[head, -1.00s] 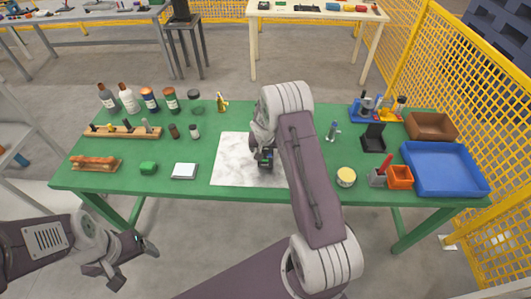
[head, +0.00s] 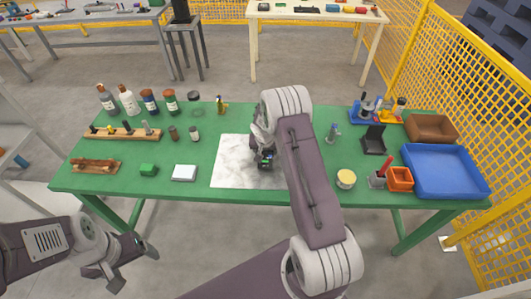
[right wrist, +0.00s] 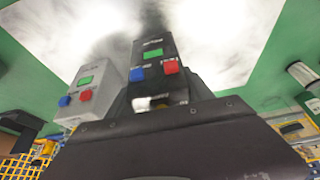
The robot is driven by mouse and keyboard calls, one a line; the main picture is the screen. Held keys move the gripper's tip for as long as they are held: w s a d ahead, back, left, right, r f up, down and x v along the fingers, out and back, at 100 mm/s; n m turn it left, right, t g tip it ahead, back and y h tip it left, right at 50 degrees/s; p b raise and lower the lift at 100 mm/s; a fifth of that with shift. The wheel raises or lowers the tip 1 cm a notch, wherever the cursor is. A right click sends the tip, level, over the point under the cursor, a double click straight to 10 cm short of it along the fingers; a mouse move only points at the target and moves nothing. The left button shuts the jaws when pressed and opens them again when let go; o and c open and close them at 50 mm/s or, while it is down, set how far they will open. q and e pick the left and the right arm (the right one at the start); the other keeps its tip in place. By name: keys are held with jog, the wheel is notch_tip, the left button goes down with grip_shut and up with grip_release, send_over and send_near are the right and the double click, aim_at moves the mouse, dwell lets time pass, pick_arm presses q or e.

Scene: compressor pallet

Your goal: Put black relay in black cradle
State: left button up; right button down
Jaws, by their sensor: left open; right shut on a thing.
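The black relay (right wrist: 153,62), a dark box with a green screen and a blue and a red button, is in front of my right gripper in the right wrist view. My right gripper (head: 264,157) is shut on it over the white sheet (head: 232,160). A grey relay (right wrist: 92,97) of the same kind stands just left of it in the right wrist view; my right arm hides most of that spot in the head view. The black cradle (head: 374,138) stands empty at the right of the green table. My left gripper (head: 132,264) is open and empty in front of the table.
A grey holder with a red item (head: 378,179), an orange bin (head: 400,178), a blue tray (head: 445,192) and a brown bin (head: 432,126) surround the cradle's right and front. A yellow-topped tin (head: 346,179) stands nearer. Bottles (head: 128,101) line the back left.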

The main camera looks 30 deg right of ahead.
notch_tip(320, 180, up, 3)
jog(key=shift+w+r, duration=0.1)
jog(key=s+d+r+b, duration=0.1)
jog(key=s+r, duration=0.6)
jog(key=s, duration=0.4)
jog(key=shift+s+d, duration=0.15)
jog(key=shift+s, duration=0.25)
jog(key=shift+r, duration=0.1)
